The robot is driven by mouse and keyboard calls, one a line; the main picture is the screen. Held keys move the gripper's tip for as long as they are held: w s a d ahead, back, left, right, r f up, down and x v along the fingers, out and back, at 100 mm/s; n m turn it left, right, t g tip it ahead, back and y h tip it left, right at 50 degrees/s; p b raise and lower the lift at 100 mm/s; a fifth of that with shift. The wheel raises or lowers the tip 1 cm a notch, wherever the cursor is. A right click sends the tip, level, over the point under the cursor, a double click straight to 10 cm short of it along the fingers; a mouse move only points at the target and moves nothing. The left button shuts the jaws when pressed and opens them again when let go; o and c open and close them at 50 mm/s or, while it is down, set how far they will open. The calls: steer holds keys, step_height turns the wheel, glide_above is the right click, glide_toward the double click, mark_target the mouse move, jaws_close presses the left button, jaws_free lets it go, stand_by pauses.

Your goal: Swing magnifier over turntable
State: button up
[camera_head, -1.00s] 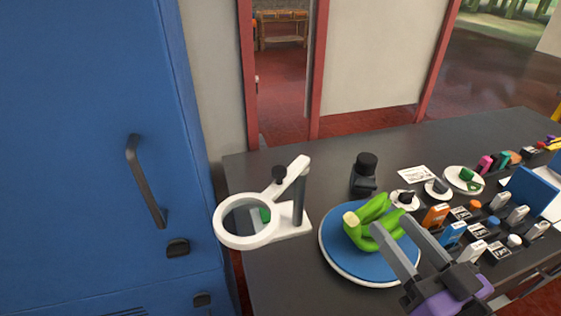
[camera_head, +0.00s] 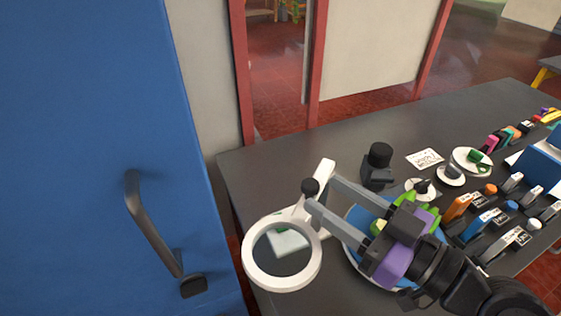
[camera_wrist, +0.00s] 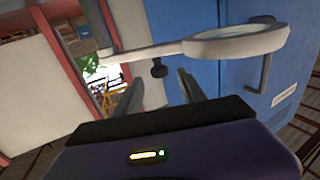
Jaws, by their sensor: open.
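The white magnifier ring (camera_head: 283,284) hangs over the table's left front corner, left of the turntable. Its white arm runs up toward a post, which my gripper partly hides. A black knob (camera_head: 310,187) is on the arm and also shows in the wrist view (camera_wrist: 159,68). The blue turntable (camera_head: 358,216) with a white rim carries green bananas (camera_head: 432,214), mostly hidden behind my gripper. My gripper (camera_head: 323,195) is open, with its fingertips close to the knob. In the wrist view the knob appears between the two fingers (camera_wrist: 160,84); contact cannot be told.
A blue cabinet (camera_head: 90,120) with a dark handle stands at the left. A black cylindrical device (camera_head: 378,165) stands behind the turntable. Small plates, cards and several coloured items fill the table's right side. The dark table (camera_head: 270,160) is clear at the back left.

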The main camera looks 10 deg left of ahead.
steer(key=p+x, duration=0.1)
steer(key=x, duration=0.6)
steer(key=shift+w+a+p, duration=0.2)
steer(key=shift+a+p, duration=0.05)
steer(key=shift+p, duration=0.15)
jaws_close()
stand_by(1.1)
